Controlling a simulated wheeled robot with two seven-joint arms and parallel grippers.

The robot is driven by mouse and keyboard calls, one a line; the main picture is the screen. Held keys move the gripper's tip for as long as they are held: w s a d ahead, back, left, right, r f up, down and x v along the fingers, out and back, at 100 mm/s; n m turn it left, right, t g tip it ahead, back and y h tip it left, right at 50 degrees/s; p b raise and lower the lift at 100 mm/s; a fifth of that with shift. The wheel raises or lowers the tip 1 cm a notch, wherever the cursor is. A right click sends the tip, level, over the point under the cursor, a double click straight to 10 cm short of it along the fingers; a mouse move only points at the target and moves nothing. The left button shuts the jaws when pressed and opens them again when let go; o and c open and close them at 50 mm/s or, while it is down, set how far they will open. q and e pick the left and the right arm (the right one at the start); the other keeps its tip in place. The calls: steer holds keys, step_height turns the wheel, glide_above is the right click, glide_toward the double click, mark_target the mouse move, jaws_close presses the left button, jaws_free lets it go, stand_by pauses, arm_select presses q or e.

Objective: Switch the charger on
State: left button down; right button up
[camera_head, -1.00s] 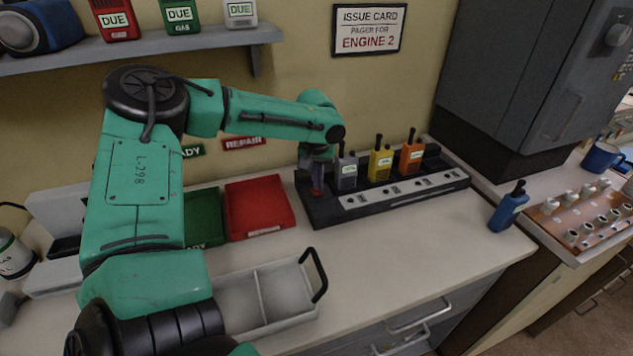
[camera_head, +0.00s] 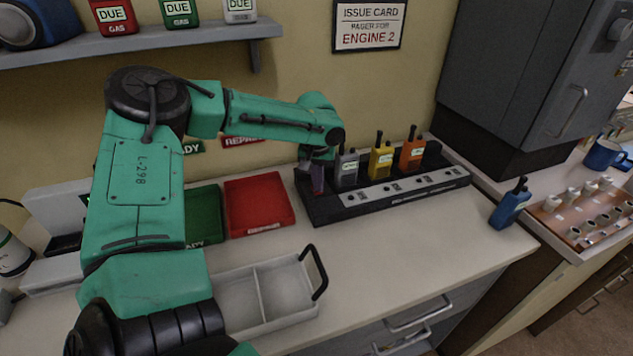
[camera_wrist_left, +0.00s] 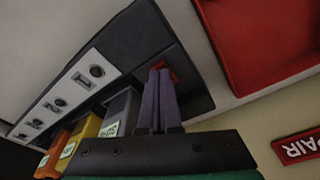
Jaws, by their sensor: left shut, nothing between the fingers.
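The charger (camera_head: 410,187) is a long black base with a pale numbered strip along its front, standing on the counter against the wall. It also shows in the left wrist view (camera_wrist_left: 95,69). Grey (camera_head: 347,170), yellow (camera_head: 381,161) and orange (camera_head: 412,154) pagers stand in it. My left gripper (camera_head: 318,190) is shut and empty, low over the charger's left end, beside the grey pager. In the left wrist view its purple fingertips (camera_wrist_left: 159,72) are at a small red switch (camera_wrist_left: 170,70), which they partly hide. I cannot tell whether they touch. My right gripper is not in view.
A red tray (camera_head: 258,203) and a green tray (camera_head: 203,215) lie left of the charger. A pale divided tray (camera_head: 285,292) with a black handle is in front. A blue pager (camera_head: 510,205) stands to the right. The counter before the charger is clear.

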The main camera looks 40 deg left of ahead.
arm_select(q)
steer(key=shift+f, duration=0.2)
step_height(320, 180, up, 7)
steer(key=p, duration=0.6)
stand_by(0.5)
